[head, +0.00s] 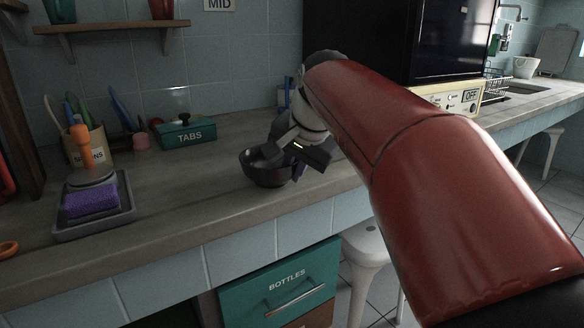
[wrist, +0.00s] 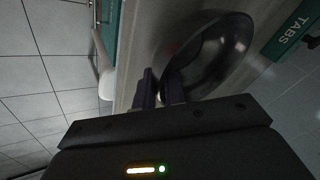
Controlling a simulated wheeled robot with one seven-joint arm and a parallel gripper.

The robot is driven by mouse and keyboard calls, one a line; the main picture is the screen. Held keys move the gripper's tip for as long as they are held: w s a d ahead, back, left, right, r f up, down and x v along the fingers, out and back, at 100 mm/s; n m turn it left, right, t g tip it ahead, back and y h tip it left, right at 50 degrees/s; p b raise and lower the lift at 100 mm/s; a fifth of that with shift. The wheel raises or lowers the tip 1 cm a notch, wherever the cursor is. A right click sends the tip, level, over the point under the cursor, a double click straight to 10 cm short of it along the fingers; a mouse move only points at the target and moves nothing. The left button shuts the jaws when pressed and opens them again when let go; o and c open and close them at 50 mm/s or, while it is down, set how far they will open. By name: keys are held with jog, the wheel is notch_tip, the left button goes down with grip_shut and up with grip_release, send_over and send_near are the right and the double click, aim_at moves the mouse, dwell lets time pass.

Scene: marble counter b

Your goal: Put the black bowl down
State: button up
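The black bowl (head: 262,174) is upright at the front part of the marble counter, left of my arm. I cannot tell whether its base touches the counter or hangs just above it. My gripper (head: 297,168) is at the bowl's right side. In the wrist view the two dark fingers (wrist: 160,88) stand close together at the near rim of the bowl (wrist: 238,42), with the rim between them. The bowl looks empty. The exact finger contact is partly hidden.
The counter (head: 185,205) is clear left of the bowl. A grey tray with a purple sponge (head: 91,203) lies further left. The green TABS box (head: 186,135) and a utensil pot (head: 86,147) stand behind. The counter's front edge is close, above a BOTTLES drawer (head: 280,285) and a white stool (head: 372,250).

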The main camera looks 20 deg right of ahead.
jog(key=shift+o, duration=1.3)
